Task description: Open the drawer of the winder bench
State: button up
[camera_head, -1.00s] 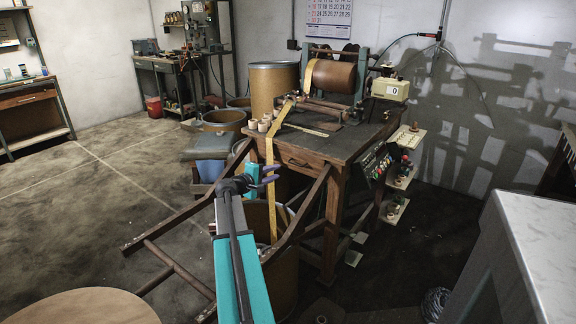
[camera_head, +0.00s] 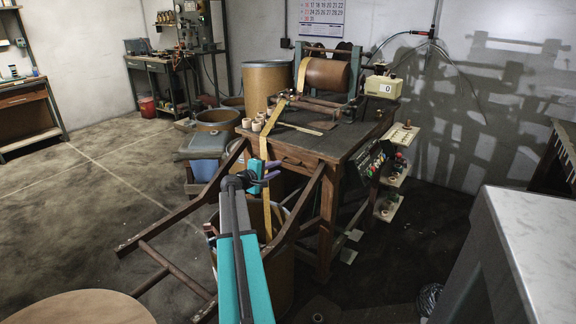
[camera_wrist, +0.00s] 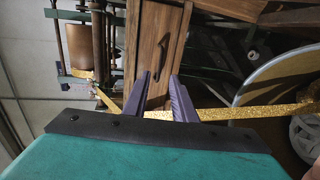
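The winder bench (camera_head: 342,143) is a dark wooden bench with a brown winding drum (camera_head: 327,74) on top. Its drawer (camera_head: 290,157) is in the front, under the top, and looks shut. In the wrist view, turned sideways, the wooden drawer front (camera_wrist: 152,55) shows a dark bar handle (camera_wrist: 179,42). My gripper (camera_head: 268,174) is in front of the bench, apart from the drawer. In the wrist view its two dark purple fingers (camera_wrist: 160,88) are spread, with the handle beyond them and somewhat to the right. Nothing is held.
A yellow tape (camera_head: 266,207) hangs from the bench top into a brown bin (camera_head: 279,270), close to my gripper; in the wrist view it passes behind the fingers (camera_wrist: 245,113). Wooden rails (camera_head: 178,270) reach out from the bench. A grey cabinet (camera_head: 530,250) stands at right.

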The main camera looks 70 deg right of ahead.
jog(key=x, duration=0.9)
grip_shut()
dwell(1.5)
